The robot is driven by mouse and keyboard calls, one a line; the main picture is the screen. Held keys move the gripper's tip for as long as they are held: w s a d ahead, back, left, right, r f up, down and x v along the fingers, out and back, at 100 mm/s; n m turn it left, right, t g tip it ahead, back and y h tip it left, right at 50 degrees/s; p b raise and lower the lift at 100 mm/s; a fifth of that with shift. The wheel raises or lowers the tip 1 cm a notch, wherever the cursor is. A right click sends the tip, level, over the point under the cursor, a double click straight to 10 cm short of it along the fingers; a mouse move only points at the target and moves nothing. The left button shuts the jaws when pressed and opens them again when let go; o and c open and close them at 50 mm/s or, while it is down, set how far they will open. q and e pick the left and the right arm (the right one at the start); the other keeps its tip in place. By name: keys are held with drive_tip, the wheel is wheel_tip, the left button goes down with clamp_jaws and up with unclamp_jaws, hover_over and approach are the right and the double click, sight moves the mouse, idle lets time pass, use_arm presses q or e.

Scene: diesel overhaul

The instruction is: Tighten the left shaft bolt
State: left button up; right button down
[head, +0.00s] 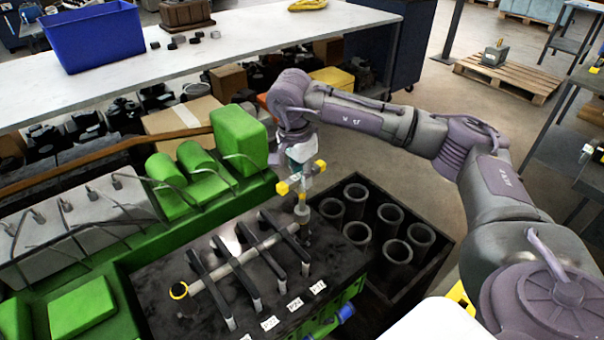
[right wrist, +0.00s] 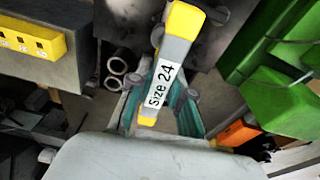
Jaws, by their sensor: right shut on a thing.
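My right gripper (head: 302,166) points down over the far right corner of the black engine block (head: 170,325). It is shut on a grey and yellow tool (head: 283,188). In the right wrist view the tool (right wrist: 176,50) lies between the teal fingers (right wrist: 160,105) and carries a label reading "Size 24". The tool's lower end is beside the right end of a light shaft (head: 240,260); I cannot tell whether it touches a bolt. The shaft runs under several black bars (head: 262,258). The left gripper is out of view.
A dark crate (head: 432,268) with several cylinder sleeves (head: 356,197) stands right of the block. Green engine parts (head: 238,137) rise behind and left of the gripper. A white bench (head: 250,35) with a blue bin (head: 95,40) is at the back.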

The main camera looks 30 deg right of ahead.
drive_tip(key=m, duration=0.3)
drive_tip(key=shift+m+p, duration=0.4)
drive_tip(key=m+g, duration=0.1)
drive_tip(key=m, duration=0.2)
drive_tip(key=shift+m+p, duration=0.35)
drive_tip(key=shift+m, duration=0.05)
drive_tip(key=shift+f, duration=0.1)
drive_tip(key=c, duration=1.6)
unclamp_jaws()
clamp_jaws()
